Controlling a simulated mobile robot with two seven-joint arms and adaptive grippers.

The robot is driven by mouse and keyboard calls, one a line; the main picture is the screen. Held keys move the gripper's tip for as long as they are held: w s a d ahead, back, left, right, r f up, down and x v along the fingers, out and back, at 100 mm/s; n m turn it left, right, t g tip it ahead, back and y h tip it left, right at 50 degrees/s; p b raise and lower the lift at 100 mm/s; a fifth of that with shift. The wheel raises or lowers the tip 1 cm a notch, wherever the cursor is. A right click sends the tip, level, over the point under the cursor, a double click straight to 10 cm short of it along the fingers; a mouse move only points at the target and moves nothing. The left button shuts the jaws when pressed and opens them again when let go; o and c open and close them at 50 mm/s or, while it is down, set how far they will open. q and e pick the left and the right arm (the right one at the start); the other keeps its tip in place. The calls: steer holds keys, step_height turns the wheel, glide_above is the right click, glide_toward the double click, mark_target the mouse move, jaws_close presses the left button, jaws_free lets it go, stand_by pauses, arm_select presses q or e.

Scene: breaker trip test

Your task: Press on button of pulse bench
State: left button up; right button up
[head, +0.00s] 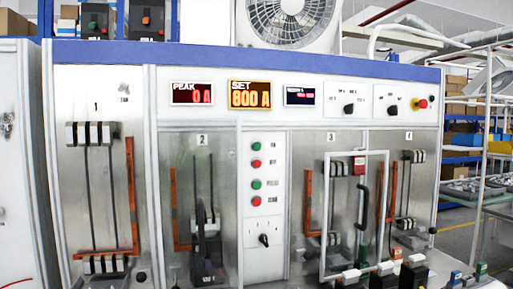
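The pulse bench (245,100) fills the middle of the head view, with a blue top band and a grey front. A white button panel (263,220) is at its centre. The top green button (256,145) has a label that appears to read ON. Below it are a red button (256,163) labelled OFF, a green button (256,184) apparently labelled PULSE, and another red button (256,200). The red display (192,93) reads PEAK 0 A, and the amber display (250,95) reads SET 800 A. Neither of my grippers is in view.
A black rotary knob (263,240) is below the buttons. A white-framed door (324,215) with a black handle stands before bay 3. Several small breakers (412,272) are at the bottom right. A red emergency button (422,103) is at the upper right. Nothing blocks the button panel.

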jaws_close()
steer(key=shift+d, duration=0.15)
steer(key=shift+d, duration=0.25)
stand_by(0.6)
